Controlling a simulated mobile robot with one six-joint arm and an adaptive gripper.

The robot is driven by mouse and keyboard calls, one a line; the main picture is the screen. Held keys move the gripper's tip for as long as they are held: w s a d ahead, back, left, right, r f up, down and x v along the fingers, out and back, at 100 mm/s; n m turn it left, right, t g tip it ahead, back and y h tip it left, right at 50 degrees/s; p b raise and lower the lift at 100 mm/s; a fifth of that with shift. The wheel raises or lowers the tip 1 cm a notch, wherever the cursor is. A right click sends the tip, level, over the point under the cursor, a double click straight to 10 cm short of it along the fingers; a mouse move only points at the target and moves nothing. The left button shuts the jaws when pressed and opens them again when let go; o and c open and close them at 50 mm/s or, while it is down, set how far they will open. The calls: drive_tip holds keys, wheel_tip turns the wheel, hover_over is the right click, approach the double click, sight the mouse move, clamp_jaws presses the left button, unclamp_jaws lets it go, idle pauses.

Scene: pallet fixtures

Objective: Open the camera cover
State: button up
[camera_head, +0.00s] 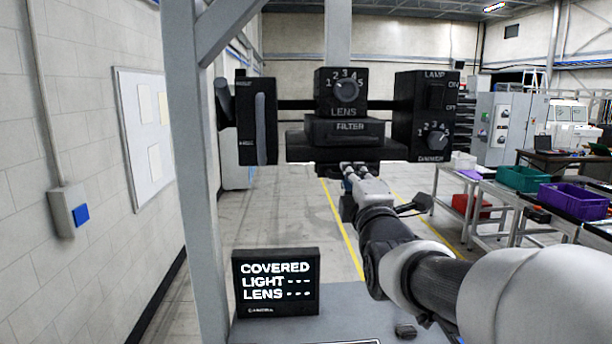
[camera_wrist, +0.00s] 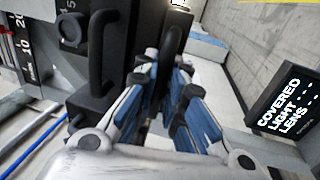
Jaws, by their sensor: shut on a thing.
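The black camera unit (camera_head: 342,92) hangs from a crossbar, with a lens dial and a filter drawer (camera_head: 345,129) on its front. A flat black cover (camera_head: 312,150) sits across its underside. My gripper (camera_head: 351,170) reaches up from the right, just below the cover. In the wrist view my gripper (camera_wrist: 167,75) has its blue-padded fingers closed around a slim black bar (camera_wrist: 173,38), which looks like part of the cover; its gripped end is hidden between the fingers. A screen (camera_head: 276,281) reads "COVERED", with dashes after light and lens; it also shows in the wrist view (camera_wrist: 283,108).
A lamp box (camera_head: 424,115) with switch and dimmer hangs on the right, close above my arm. A black box with a long handle (camera_head: 256,120) hangs on the left. A grey upright post (camera_head: 190,200) stands left. A black handle (camera_wrist: 103,62) stands beside my fingers.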

drive_tip(key=shift+s, duration=0.1)
clamp_jaws()
drive_tip(key=s+b, duration=0.7)
drive_tip(key=s, duration=0.5)
drive_tip(key=shift+s, duration=0.25)
drive_tip(key=o, duration=0.7)
unclamp_jaws()
drive_tip(key=s, duration=0.4)
drive_tip(key=s+f, duration=0.1)
drive_tip(key=s, duration=0.3)
drive_tip(key=s+f, duration=0.1)
drive_tip(key=s, duration=0.2)
drive_tip(key=shift+s+f, duration=0.1)
drive_tip(key=shift+s, duration=0.3)
